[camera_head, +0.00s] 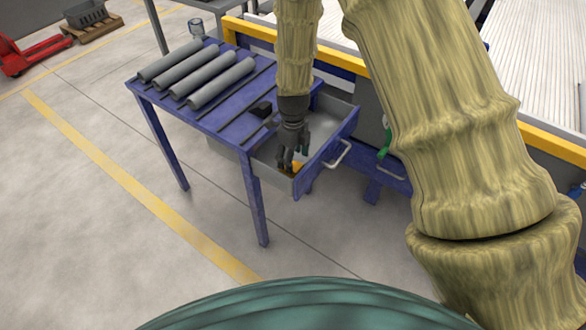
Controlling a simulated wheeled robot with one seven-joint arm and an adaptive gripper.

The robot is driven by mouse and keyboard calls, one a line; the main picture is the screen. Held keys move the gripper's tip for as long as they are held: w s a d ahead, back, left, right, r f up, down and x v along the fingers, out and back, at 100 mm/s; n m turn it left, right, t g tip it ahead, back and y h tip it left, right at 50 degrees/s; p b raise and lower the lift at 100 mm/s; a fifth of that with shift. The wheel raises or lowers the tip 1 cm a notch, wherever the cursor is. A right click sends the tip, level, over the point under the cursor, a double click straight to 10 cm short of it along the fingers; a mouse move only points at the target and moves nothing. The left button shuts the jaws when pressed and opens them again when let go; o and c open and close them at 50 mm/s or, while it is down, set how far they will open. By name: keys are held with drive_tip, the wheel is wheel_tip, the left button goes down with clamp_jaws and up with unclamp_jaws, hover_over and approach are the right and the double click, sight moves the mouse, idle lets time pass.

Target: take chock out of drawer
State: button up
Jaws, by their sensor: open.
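The drawer (337,136) is pulled out from under a blue table and shows a grey inside and a metal handle. My gripper (286,165) points down into the drawer near its front left corner, with its fingers apart. A small yellow-orange thing (297,167) shows by the fingertips inside the drawer; it may be the chock, and the fingers partly hide it. I cannot tell whether they touch it. A dark block (261,109) lies on the table top to the left of my gripper.
The blue table (150,95) bears several grey pipes (205,75) and dark rails. A yellow and blue frame (250,30) stands behind it, with a green-handled part (384,150) at the right. Open floor (80,210) lies at the left.

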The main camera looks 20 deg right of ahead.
sight(297, 165)
drive_tip(key=shift+w+f, duration=0.1)
drive_tip(key=shift+f, duration=2.15)
drive_tip(key=c, duration=1.1)
